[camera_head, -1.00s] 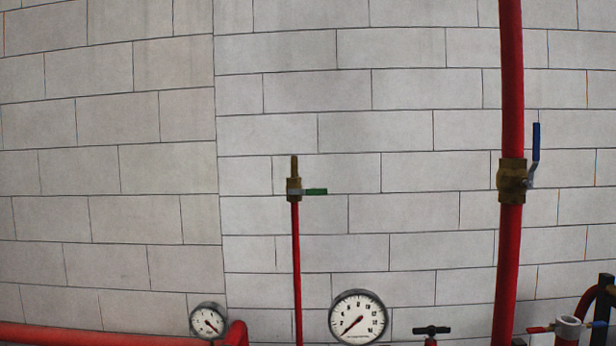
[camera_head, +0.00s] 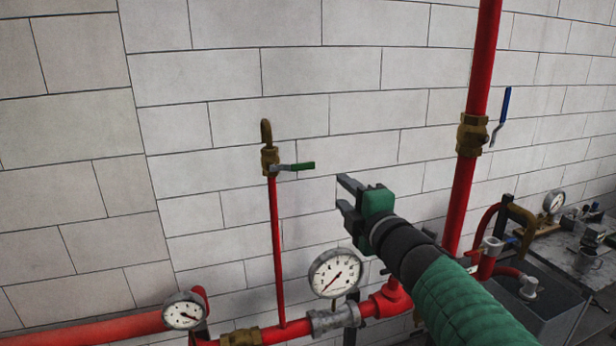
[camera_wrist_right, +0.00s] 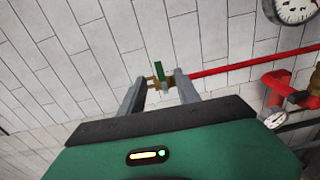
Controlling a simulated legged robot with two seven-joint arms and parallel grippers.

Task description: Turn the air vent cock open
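The air vent cock (camera_head: 270,160) is a brass valve on top of a thin red upright pipe, with a curved brass outlet above it. Its green-tipped lever (camera_head: 300,166) points right, across the pipe. My right gripper (camera_head: 344,192) is open and empty, to the right of the lever and a little below it in the picture, apart from it. In the right wrist view the brass cock (camera_wrist_right: 152,84) and green handle (camera_wrist_right: 159,72) show between the two spread fingers (camera_wrist_right: 156,92), beyond the fingertips. My left gripper is not in view.
A thick red pipe (camera_head: 473,130) with a blue-handled brass valve (camera_head: 472,134) stands to the right. A large gauge (camera_head: 335,273) and a small gauge (camera_head: 184,311) sit below, above red horizontal piping (camera_head: 90,332). The wall around the cock is bare.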

